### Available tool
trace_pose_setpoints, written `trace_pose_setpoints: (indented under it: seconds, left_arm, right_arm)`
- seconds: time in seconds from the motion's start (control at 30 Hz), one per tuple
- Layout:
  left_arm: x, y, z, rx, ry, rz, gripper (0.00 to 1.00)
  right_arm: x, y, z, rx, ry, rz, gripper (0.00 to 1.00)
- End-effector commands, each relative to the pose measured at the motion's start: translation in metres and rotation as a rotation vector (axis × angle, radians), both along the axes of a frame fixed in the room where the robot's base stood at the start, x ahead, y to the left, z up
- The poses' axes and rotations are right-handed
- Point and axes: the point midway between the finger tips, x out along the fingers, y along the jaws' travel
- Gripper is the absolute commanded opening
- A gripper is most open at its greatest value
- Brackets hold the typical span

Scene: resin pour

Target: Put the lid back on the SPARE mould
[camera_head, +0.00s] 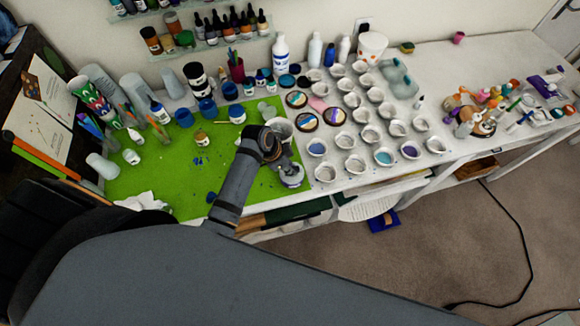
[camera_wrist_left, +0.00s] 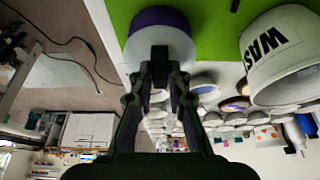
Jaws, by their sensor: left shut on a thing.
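My left gripper (camera_head: 286,166) reaches down at the front edge of the green mat, and its fingers also show in the left wrist view (camera_wrist_left: 160,72). It is shut on a pale round piece (camera_wrist_left: 160,48), apparently the lid. In the left wrist view a purple part (camera_wrist_left: 158,18) shows at the far side of this piece. I cannot tell whether the purple part is a mould under the lid or joined to it. The head view shows a pale round top (camera_head: 292,181) under the fingers. No SPARE label is readable. My right gripper is not in view.
A white cup marked "WAS" (camera_wrist_left: 285,55) stands close beside the held piece. Rows of small white cups (camera_head: 355,165) stand to the right. Bottles and pots crowd the back of the green mat (camera_head: 165,180). The mat's front left is mostly free.

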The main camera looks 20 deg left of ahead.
Motion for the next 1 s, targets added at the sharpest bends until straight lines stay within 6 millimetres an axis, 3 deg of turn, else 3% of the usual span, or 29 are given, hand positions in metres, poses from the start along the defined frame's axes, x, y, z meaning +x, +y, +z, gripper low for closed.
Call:
trace_pose_setpoints:
  seconds: [0.47,0.5,0.67,0.9,1.0]
  left_arm:
    - [-0.0001,0.0000,-0.0004,0.000,0.000,0.000,0.00]
    - [-0.0001,0.0000,-0.0004,0.000,0.000,0.000,0.20]
    - [-0.0001,0.0000,-0.0004,0.000,0.000,0.000,0.42]
    - [-0.0001,0.0000,-0.0004,0.000,0.000,0.000,0.44]
    - [-0.0001,0.0000,-0.0004,0.000,0.000,0.000,0.57]
  right_arm:
    - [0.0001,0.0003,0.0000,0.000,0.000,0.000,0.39]
    - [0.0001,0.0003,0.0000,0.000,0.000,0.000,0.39]
    - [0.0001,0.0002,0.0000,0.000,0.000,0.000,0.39]
    - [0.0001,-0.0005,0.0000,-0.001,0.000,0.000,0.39]
    - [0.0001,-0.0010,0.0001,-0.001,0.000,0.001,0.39]
